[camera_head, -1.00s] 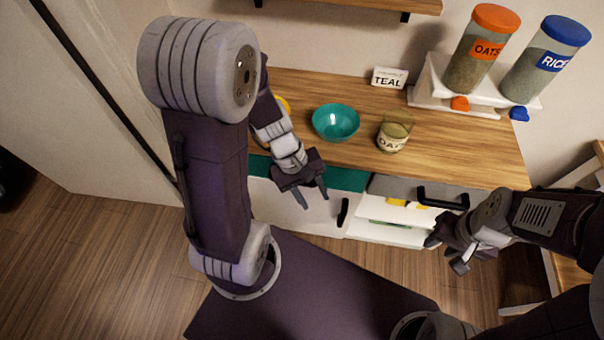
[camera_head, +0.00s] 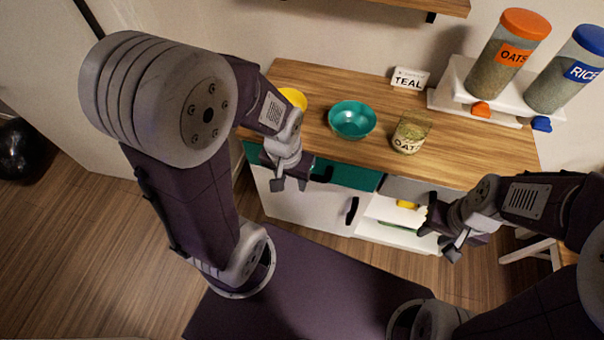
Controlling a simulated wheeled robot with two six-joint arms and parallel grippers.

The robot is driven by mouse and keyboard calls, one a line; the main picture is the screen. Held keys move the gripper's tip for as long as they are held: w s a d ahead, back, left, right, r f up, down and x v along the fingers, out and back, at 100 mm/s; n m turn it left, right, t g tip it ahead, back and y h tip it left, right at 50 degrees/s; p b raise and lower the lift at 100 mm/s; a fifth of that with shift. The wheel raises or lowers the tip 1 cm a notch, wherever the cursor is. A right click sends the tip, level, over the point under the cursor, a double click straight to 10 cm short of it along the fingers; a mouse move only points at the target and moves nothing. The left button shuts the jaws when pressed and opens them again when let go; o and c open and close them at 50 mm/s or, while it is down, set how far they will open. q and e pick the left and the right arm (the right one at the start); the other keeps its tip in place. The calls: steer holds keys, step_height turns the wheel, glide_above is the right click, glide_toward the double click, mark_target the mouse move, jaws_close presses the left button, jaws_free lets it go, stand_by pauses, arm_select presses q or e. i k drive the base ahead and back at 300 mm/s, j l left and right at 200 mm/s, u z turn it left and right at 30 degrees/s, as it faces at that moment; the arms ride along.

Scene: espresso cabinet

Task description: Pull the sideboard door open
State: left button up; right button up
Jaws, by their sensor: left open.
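The sideboard's white door (camera_head: 308,208) looks shut, below a teal drawer front (camera_head: 352,179). Its black upright handle (camera_head: 352,210) is near the door's right edge. My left gripper (camera_head: 289,186) is open and empty, pointing down in front of the sideboard's upper left. It is to the left of the door handle and apart from it. My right gripper (camera_head: 440,244) looks open and empty, in front of the sideboard's right part, and covers some of it.
The wooden top (camera_head: 465,155) bears a teal bowl (camera_head: 352,120), a yellow bowl (camera_head: 293,97) partly hidden by my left arm, and an oats glass (camera_head: 410,133). Oats (camera_head: 507,55) and rice (camera_head: 566,72) dispensers stand behind. An open compartment (camera_head: 388,214) is right of the door.

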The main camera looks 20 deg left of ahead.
mark_target(306, 212)
steer(key=u, duration=0.75)
steer(key=k+l, duration=0.15)
steer(key=k+l+u, duration=0.05)
